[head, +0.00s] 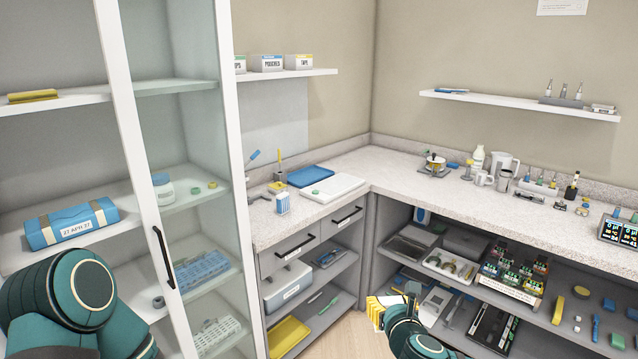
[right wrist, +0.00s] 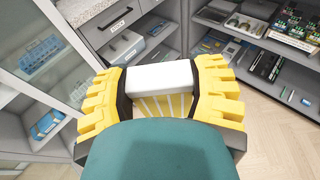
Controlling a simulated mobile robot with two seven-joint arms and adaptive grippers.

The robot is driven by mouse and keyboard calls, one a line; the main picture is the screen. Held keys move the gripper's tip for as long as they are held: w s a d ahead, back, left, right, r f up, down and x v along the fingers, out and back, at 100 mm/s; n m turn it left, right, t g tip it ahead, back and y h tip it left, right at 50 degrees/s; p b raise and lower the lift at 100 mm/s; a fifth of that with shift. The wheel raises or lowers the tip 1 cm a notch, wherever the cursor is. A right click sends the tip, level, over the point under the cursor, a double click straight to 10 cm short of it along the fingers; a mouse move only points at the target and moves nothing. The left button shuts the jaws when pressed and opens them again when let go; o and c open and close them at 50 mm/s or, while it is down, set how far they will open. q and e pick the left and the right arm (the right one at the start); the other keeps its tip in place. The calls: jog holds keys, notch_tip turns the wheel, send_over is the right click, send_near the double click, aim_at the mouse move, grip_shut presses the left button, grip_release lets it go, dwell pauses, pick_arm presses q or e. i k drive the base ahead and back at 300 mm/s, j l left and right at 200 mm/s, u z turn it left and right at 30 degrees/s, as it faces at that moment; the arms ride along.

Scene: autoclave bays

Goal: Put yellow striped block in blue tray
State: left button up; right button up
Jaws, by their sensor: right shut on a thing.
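The yellow striped block (head: 376,312) is at the lower middle of the head view, in front of the open lower shelves. In the right wrist view the block (right wrist: 162,77) shows a white top and a yellow-and-white striped face. My right gripper (head: 390,302) is shut on it, with yellow ridged fingers on both sides in the right wrist view. The blue tray (head: 310,176) lies flat on the counter near the back corner, away from the gripper and higher up. My left arm shows at the lower left of the head view, but its gripper is out of view.
A white tray (head: 333,188) lies beside the blue tray, in front of it. A glass-door cabinet (head: 185,180) is at left.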

aim_at(312, 175)
jog(key=i+l+z, duration=0.35)
jog(key=i+z, duration=0.35)
jog(key=i+l+u, duration=0.1)
jog(key=i+u, duration=0.25)
jog(key=i, duration=0.2)
jog(key=i+l+u, duration=0.35)
jog(key=i, duration=0.15)
jog(key=i+l+u, duration=0.1)
jog(key=i+u, duration=0.2)
jog(key=u, duration=0.2)
jog(key=i+l+u, duration=0.2)
jog(key=u, duration=0.3)
jog(key=i+l+u, duration=0.35)
jog(key=l+u, duration=0.15)
jog(key=i+l+u, duration=0.2)
jog(key=l, duration=0.25)
jog(key=l+u, duration=0.25)
jog(key=l, duration=0.15)
